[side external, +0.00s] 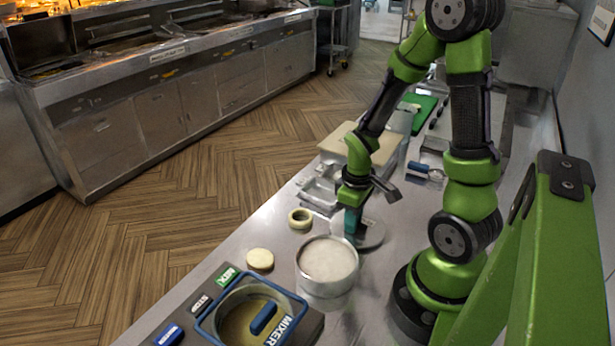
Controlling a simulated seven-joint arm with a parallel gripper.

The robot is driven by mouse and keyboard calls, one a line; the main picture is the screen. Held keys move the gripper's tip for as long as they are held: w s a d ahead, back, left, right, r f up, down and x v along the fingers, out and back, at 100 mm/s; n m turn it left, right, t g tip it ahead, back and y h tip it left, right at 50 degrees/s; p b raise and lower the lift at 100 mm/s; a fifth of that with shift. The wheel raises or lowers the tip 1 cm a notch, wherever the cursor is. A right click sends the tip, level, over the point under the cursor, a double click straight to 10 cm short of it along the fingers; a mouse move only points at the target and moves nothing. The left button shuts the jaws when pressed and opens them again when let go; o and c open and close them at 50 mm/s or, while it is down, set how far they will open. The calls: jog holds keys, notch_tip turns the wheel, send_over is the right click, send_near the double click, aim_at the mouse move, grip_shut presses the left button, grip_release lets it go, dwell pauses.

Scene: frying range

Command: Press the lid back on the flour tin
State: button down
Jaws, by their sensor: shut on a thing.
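The flour tin (326,288) is a round pale metal tin standing upright on the steel counter. Its top is open and white flour shows inside the rim. The lid (372,236) is a flat grey disc behind and to the right of the tin, apart from it. My gripper (351,222) points down at the lid, with its teal fingers at the disc's left part. It is shut on the lid; the exact grip is small and partly hidden. I cannot tell whether the lid rests on the counter or hangs just above it.
A mixer (206,322) with labelled buttons stands at the front left. A round cream disc (260,259) and a cream ring (300,218) lie left of the tin. Metal trays (318,190) and a pale board (340,143) are behind. The counter's left edge is close by.

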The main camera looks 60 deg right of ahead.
jog(key=shift+r, duration=2.5)
jog(key=shift+w+a+r, duration=0.15)
jog(key=shift+w+a, duration=0.15)
jog(key=a+r+m, duration=0.1)
jog(key=a+r, duration=0.2)
jog(key=a, duration=0.4)
jog(key=a+r, duration=0.3)
jog(key=a, duration=0.4)
jog(key=shift+a+f, duration=0.1)
jog(key=shift+f, duration=2.8)
jog(key=shift+f, duration=0.15)
